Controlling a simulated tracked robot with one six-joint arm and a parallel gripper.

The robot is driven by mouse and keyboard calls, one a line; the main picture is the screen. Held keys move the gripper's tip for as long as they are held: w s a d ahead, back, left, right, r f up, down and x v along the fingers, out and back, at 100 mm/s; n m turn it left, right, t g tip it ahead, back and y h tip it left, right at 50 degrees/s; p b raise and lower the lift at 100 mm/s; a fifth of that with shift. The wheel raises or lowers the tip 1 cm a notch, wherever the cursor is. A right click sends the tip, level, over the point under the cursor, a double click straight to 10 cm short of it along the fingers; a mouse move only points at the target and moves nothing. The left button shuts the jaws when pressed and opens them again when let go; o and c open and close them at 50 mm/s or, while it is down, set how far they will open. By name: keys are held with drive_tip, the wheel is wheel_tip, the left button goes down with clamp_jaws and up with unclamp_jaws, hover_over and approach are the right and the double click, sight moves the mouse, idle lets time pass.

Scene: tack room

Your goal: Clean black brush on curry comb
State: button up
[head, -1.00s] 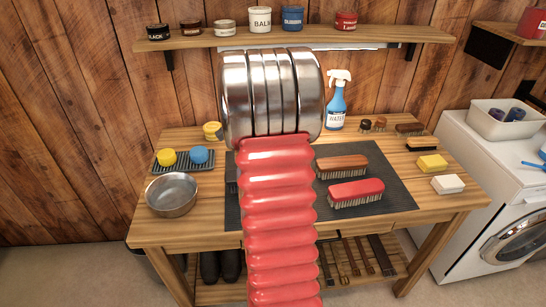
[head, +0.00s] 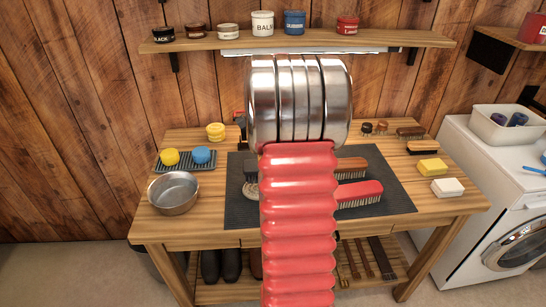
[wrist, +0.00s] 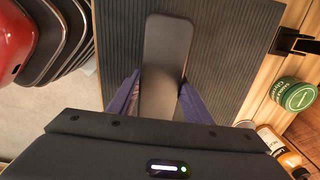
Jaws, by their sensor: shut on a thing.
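In the wrist view the black brush (wrist: 168,50) shows as a long dark back with rounded corners. My gripper (wrist: 157,92) is shut on it, one blue finger on each side of its near end. The ribbed dark mat (wrist: 222,50) lies beyond it; I cannot tell the gap between brush and mat. In the head view my arm hides the gripper and the middle of the mat (head: 238,212). A dark thing and a small pale round thing show partly at the arm's left edge on the mat. I cannot tell whether either is the curry comb.
On the mat right of my arm are a brown brush (head: 352,166) and a red brush (head: 360,191). A metal bowl (head: 174,194) and a sponge tray (head: 186,166) stand left. A yellow sponge (head: 432,166) and a white block (head: 447,187) lie right. A shelf (head: 400,38) with tins hangs above.

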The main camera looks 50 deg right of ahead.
drive_tip(key=shift+r, duration=2.05)
